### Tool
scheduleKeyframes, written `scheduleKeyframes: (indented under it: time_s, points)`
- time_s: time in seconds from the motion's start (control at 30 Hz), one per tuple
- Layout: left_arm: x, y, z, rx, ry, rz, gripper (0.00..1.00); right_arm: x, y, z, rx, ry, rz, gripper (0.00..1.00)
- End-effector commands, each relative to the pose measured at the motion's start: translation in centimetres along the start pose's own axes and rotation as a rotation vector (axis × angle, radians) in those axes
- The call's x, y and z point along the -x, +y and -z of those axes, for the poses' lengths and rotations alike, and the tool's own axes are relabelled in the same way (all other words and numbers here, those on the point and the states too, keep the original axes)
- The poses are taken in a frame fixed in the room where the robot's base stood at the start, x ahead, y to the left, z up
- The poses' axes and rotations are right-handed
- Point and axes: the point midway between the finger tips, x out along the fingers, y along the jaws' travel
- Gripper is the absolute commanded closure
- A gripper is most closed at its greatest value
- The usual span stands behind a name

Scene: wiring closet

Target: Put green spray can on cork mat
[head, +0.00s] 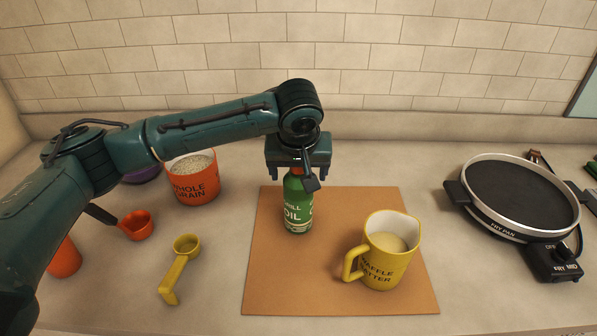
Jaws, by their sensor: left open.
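The green spray can (297,215), lettered "GRILL OIL", stands upright on the cork mat (275,285), towards the mat's back left. My left gripper (299,176) is open and points down over the can, with its fingers on either side of the can's top. The gripper and wrist partly hide the can's top, and I cannot tell whether the fingers touch it. My right gripper is not in the head view.
A yellow jug of batter (383,262) stands on the mat's right part. A frying pan (524,192) is at right. An orange grain tub (194,188), orange scoop (137,227) and yellow scoop (179,268) are at left. The mat's front left is bare.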

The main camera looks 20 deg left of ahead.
Motion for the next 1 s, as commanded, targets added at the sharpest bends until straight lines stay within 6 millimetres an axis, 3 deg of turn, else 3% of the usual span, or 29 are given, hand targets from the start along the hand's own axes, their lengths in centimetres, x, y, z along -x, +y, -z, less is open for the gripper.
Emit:
scheduleKeyframes:
  time_s: [0.5,0.7,1.0]
  points:
    - [9.9,0.1,0.0,-0.001,0.002,-0.003,0.24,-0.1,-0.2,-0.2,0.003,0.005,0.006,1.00]
    - [11.5,0.0,0.0,0.000,0.000,-0.001,0.24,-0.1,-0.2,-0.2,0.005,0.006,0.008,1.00]
    - [11.7,0.0,0.0,0.000,-0.001,0.000,0.24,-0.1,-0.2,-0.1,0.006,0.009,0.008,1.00]
